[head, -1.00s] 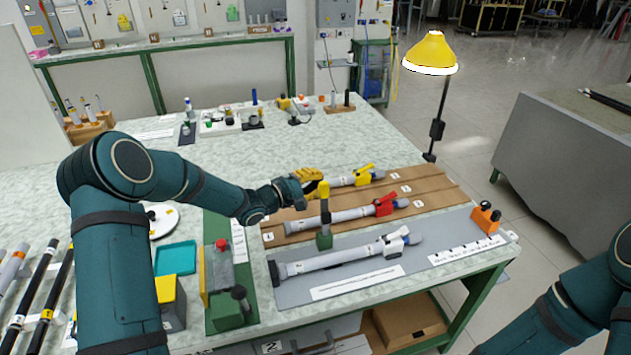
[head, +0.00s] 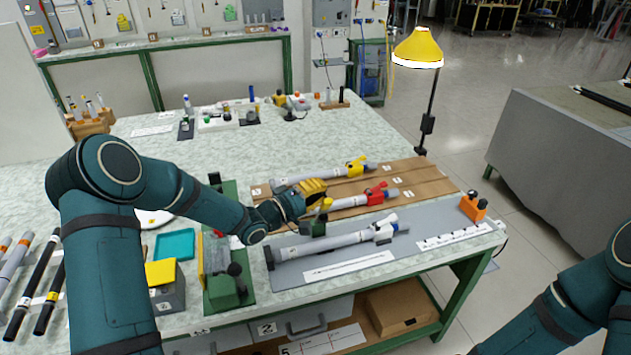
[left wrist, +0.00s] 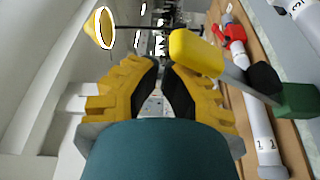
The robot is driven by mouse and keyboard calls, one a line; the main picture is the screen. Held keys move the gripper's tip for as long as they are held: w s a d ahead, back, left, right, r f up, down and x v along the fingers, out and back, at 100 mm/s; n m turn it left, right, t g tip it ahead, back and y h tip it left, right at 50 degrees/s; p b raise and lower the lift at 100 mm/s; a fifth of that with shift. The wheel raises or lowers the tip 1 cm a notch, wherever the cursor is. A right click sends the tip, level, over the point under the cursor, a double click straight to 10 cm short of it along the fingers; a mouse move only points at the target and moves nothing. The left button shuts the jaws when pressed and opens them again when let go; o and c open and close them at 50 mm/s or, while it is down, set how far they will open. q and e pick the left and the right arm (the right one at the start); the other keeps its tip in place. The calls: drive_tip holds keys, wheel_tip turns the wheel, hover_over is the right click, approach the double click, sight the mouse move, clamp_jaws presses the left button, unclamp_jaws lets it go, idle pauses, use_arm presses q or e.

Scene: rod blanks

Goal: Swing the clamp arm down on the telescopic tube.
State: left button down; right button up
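A telescopic tube (head: 345,243) with a pale grey clip lies on the grey mat (head: 290,280). A clamp with a green body (head: 317,228) stands behind it. Its arm ends in a yellow grip (head: 326,203). In the left wrist view, the yellow grip (left wrist: 196,52), grey bar and black part sit right of my fingers, above the green body (left wrist: 298,98). The arm is raised off the tube. My left gripper (head: 318,188) is beside the yellow grip. Its fingers (left wrist: 160,68) are close together, with nothing held between them; contact with the grip is unclear. My right gripper is out of view.
Two similar tubes, with a red lever (head: 375,193) and a yellow lever (head: 356,166), lie on the brown board (head: 430,178) behind. A green fixture (head: 228,285) stands left of the mat. An orange block (head: 473,206) is at the right. A yellow lamp (head: 418,48) stands beyond.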

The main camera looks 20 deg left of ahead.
sight(322, 202)
use_arm(q)
drive_tip(key=shift+s+d+f, duration=0.35)
drive_tip(key=shift+s+d, duration=0.05)
drive_tip(key=shift+s, duration=0.25)
drive_tip(key=shift+s+d+f, duration=0.3)
drive_tip(key=shift+s+d, duration=0.1)
drive_tip(key=shift+s, duration=0.2)
drive_tip(key=shift+r, duration=0.1)
